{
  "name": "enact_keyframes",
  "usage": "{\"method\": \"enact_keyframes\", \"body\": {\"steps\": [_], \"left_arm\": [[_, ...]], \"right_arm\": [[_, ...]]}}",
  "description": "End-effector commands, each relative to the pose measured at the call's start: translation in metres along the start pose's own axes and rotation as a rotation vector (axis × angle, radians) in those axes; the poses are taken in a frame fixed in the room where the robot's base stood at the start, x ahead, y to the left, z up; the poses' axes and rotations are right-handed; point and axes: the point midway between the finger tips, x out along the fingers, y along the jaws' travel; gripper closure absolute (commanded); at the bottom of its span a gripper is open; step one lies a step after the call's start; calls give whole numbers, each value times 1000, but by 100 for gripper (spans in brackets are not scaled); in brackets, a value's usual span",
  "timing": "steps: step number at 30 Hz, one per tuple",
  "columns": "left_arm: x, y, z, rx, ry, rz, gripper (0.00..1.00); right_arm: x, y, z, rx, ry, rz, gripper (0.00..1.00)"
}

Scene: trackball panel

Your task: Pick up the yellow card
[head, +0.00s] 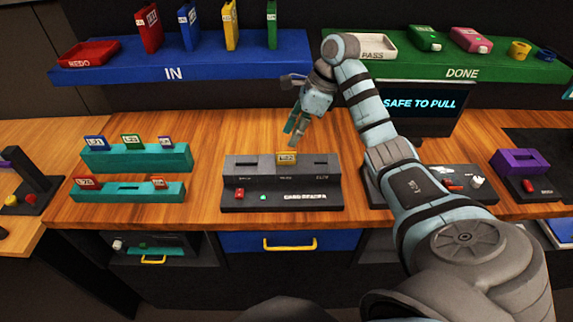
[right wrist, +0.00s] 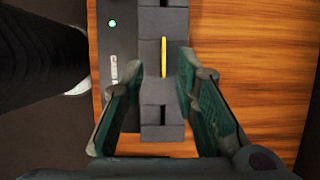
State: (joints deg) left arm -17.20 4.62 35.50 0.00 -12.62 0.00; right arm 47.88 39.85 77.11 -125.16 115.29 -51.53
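The yellow card (head: 287,158) stands upright in the middle slot of the dark grey card reader (head: 245,172) on the wooden bench. In the right wrist view the yellow card (right wrist: 163,57) shows edge-on as a thin strip in the reader's block (right wrist: 163,17). My right gripper (head: 293,137) is above and behind the reader in the head view, pointing down. In the right wrist view my right gripper (right wrist: 152,95) is open, with its two green-padded fingers on either side of the block. My left gripper is not in view.
Teal racks (head: 175,157) with several small cards stand left of the reader. A screen (head: 430,115) reading "SAFE TO PULL" stands behind on the right. A blue IN shelf (head: 215,68) and a green DONE shelf (head: 500,72) run along the back.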

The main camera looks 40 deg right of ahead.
Motion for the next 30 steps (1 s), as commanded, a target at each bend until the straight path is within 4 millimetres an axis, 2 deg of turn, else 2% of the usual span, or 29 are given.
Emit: {"method": "enact_keyframes", "body": {"steps": [1, 7, 14, 20, 26, 30], "left_arm": [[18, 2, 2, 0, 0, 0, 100], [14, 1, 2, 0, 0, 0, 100], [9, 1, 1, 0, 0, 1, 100], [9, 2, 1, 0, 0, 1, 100], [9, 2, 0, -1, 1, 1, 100], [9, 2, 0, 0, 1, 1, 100]], "right_arm": [[21, 0, -4, 0, -1, 1, 72], [40, -1, -4, 1, 0, 2, 72], [78, -3, -11, 1, -2, 0, 72], [81, -3, -11, 0, -3, -1, 72], [81, -3, -11, 0, -3, -1, 100], [81, -3, -11, 0, -3, -1, 100]]}}
